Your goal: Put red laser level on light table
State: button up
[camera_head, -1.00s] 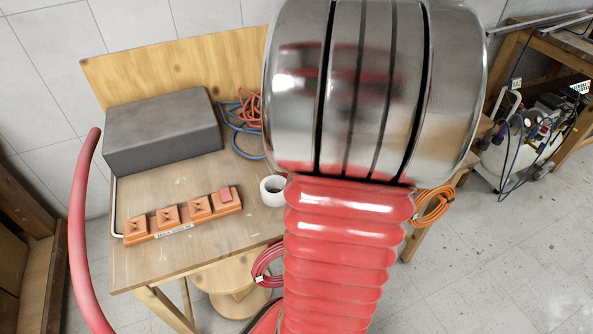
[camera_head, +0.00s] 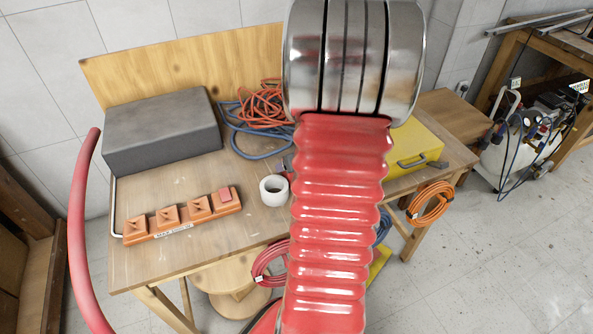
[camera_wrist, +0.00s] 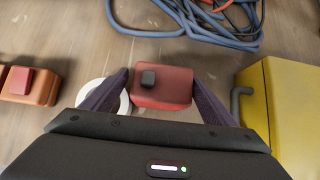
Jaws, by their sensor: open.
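The red laser level (camera_wrist: 165,94), a small red box with a black knob on top, sits on the wooden bench in the wrist view. My gripper (camera_wrist: 160,76) is open, with one dark finger on each side of the red box; I cannot tell whether they touch it. In the head view my red ribbed arm hides the level and the gripper. The light wooden bench (camera_head: 225,228) stands against the wall; I cannot tell whether it is the light table. A browner wooden surface (camera_head: 452,112) lies to its right.
A white tape roll (camera_head: 274,190) is left of my gripper, a yellow case (camera_head: 412,150) to the right. Blue and orange cables (camera_head: 262,112) lie behind. A grey box (camera_head: 160,135) and an orange rack (camera_head: 182,217) stand at the left.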

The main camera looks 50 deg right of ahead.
jog(key=shift+w, duration=0.1)
jog(key=shift+x, duration=2.55)
jog(key=shift+d, duration=0.1)
jog(key=shift+c, duration=0.6)
jog(key=c, duration=1.1)
jog(key=shift+r, duration=0.15)
notch_tip(320, 180, up, 18)
